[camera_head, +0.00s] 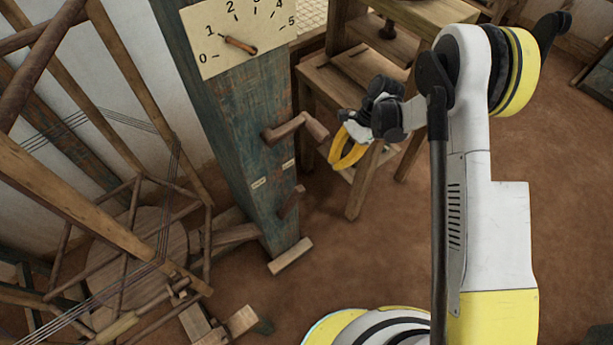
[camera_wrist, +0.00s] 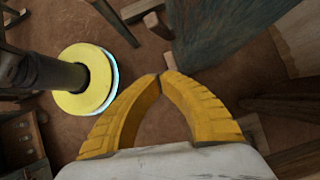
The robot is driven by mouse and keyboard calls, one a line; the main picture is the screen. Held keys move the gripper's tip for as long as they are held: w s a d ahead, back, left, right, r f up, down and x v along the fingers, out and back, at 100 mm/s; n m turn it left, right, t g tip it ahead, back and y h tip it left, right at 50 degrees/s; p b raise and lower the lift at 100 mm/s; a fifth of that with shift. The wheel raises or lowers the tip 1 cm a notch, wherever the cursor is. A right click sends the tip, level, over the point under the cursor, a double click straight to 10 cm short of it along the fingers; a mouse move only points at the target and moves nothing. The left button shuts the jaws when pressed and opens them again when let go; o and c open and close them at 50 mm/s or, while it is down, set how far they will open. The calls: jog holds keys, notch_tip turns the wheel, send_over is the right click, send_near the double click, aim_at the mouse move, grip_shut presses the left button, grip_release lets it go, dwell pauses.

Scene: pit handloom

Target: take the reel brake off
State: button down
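A blue-green wooden post (camera_head: 245,130) carries a cranked wooden handle (camera_head: 284,131) on its front face. Lower down, a short wooden lever (camera_head: 291,202) sticks out below two small pale labels (camera_head: 258,183), too small to read. I take this lever to be the reel brake, but cannot be sure. My gripper (camera_head: 335,162) hangs just right of the cranked handle, apart from the lower lever. Its yellow fingers (camera_wrist: 160,76) meet at the tips in the wrist view, with nothing seen between them. The post (camera_wrist: 210,30) also shows there, beyond the fingers.
A dial board (camera_head: 238,30) marked 0 to 5 tops the post, its wooden pointer (camera_head: 240,45) near 1. A wooden reel frame with threads (camera_head: 130,215) fills the left. A wooden stool (camera_head: 345,85) stands behind my gripper. The earth floor (camera_head: 350,260) below is clear.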

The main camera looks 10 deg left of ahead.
jog(key=shift+s+d, duration=0.1)
jog(key=shift+s, duration=0.1)
jog(key=s+a+f+b, duration=0.5)
jog(key=s+a+f, duration=0.1)
jog(key=f, duration=0.1)
jog(key=shift+a+b, duration=0.3)
jog(key=shift+b, duration=0.1)
jog(key=shift+f, duration=0.1)
